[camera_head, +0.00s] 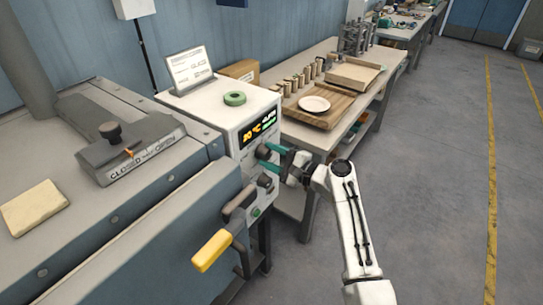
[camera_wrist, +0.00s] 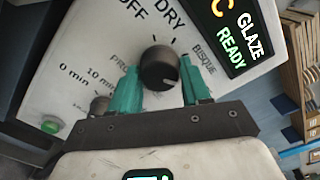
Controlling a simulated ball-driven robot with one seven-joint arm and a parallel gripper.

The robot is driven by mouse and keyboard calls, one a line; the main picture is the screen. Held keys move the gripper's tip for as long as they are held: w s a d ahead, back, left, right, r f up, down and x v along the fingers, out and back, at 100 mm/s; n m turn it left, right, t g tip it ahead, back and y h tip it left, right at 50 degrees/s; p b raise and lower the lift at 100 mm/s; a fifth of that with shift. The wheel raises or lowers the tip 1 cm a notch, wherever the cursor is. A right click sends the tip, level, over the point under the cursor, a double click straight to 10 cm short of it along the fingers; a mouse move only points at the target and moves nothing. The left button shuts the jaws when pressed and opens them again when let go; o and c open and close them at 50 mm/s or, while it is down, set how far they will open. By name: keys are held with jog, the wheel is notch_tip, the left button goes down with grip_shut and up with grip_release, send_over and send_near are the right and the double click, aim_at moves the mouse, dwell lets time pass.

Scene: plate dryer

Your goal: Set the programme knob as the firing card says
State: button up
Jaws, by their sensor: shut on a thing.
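The dark round programme knob (camera_wrist: 158,68) is on the white control panel (camera_wrist: 60,75), with DRY, OFF and BISQUE printed around it. Another label is partly covered by a finger. My gripper (camera_wrist: 161,80) is shut on the knob, one green finger at each side. I cannot clearly tell the knob's pointer direction. The panel's display (camera_wrist: 240,32) reads GLAZE READY. The firing card (camera_head: 190,70) stands on the box, its text too small to read surely.
A smaller time knob (camera_wrist: 99,105) and a green button (camera_wrist: 50,127) are lower on the panel. A yellow-handled lever (camera_head: 213,250) juts out below. A bench (camera_head: 300,133) stands behind; open floor is at right.

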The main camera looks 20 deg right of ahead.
jog(key=o, duration=1)
jog(key=shift+o, duration=0.2)
jog(key=b+v, duration=0.1)
jog(key=v, duration=1)
jog(key=shift+f, duration=0.15)
jog(key=s+a+f+n+g+h, duration=0.35)
jog(key=s+f+n+g, duration=0.45)
jog(key=s+f, duration=0.8)
jog(key=s+d+n+g+h, duration=0.2)
jog(key=s+n+h, duration=0.1)
jog(key=s, duration=0.9)
jog(key=s+d+n+g+h, duration=0.3)
jog(key=s+n+h, duration=0.1)
jog(key=s, duration=0.8)
jog(key=shift+f+n+g, duration=0.3)
jog(key=shift+f+n, duration=0.05)
jog(key=shift+n, duration=0.35)
